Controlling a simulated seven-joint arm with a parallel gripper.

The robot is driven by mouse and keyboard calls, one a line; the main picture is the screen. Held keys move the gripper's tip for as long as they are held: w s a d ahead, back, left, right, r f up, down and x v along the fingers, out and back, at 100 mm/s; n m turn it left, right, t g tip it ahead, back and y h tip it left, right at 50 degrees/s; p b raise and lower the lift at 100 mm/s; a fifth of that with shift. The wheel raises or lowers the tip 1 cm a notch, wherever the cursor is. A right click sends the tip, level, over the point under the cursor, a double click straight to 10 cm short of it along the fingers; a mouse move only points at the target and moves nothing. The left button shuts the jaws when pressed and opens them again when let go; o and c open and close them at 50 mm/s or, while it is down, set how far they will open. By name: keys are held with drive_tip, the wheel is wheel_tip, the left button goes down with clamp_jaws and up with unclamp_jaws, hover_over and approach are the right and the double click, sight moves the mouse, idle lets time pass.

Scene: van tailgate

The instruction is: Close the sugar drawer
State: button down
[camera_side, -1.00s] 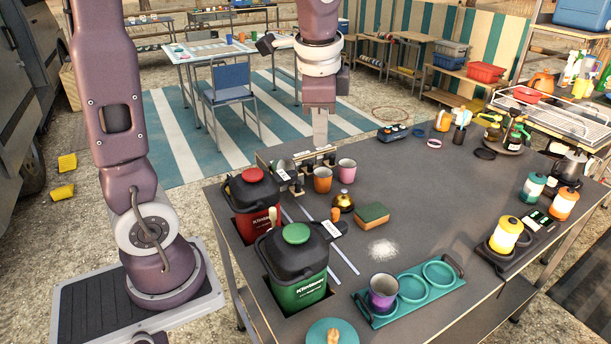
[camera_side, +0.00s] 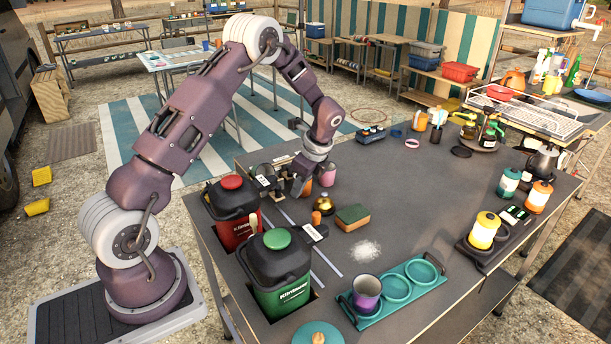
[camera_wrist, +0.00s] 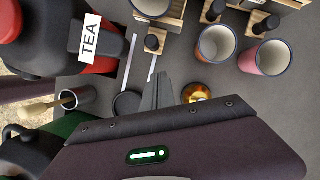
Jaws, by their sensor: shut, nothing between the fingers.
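No drawer is plainly recognisable as the sugar drawer. A red canister (camera_side: 236,228) and a green canister (camera_side: 283,292) with dark upper parts stand in cut-outs at the table's left edge. Black parts with white labels extend beside them. The label near the red canister reads TEA (camera_wrist: 90,38) in the wrist view; the label by the green canister (camera_side: 313,232) is too small to read.
An orange cup (camera_wrist: 217,43) and a pink cup (camera_wrist: 265,58) stand close to my fingers. A brass pot (camera_side: 323,203) and a sponge (camera_side: 352,217) lie nearby. A teal tray (camera_side: 425,270) holds a purple mug (camera_side: 366,293). The table's middle right is clear.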

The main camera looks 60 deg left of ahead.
sight(282, 197)
drive_tip(key=shift+s+a, duration=0.4)
drive_tip(key=shift+a, duration=0.35)
drive_tip(key=shift+s+a, duration=0.35)
drive_tip(key=shift+a, duration=0.35)
